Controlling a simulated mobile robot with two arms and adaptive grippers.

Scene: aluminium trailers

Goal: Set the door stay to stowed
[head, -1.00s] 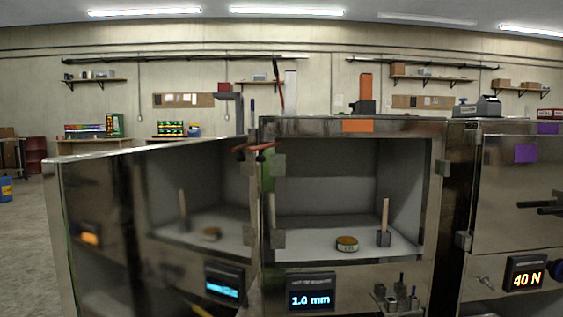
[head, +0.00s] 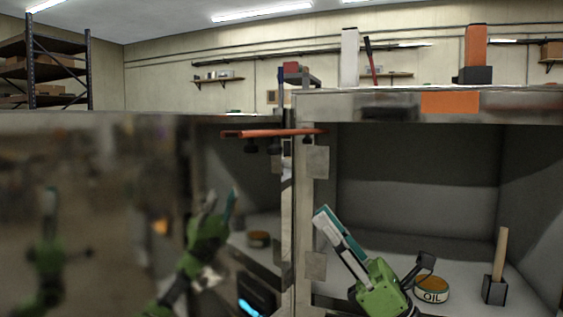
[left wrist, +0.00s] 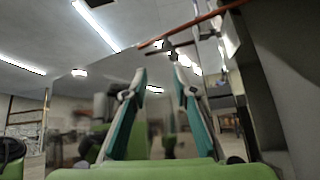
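The door stay, an orange-red bar (head: 270,133), lies nearly level across the top of the gap between the open steel door (head: 85,150) and the cabinet frame, near the hinge side. Dark knobs hang beneath it. It also crosses the top of the left wrist view (left wrist: 190,28). My left gripper (head: 322,213) is in front of the cabinet opening, below and right of the bar, with its fingers pointing up and left. In the left wrist view its two teal-padded fingers (left wrist: 160,74) stand apart with nothing between them. My right gripper does not show directly.
The polished door mirrors a green gripper and arm. Inside the cabinet are an oil tin (head: 431,290) and a wooden-handled tool in a dark block (head: 495,270). On the roof stand an orange block (head: 475,50) and a white post (head: 349,58).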

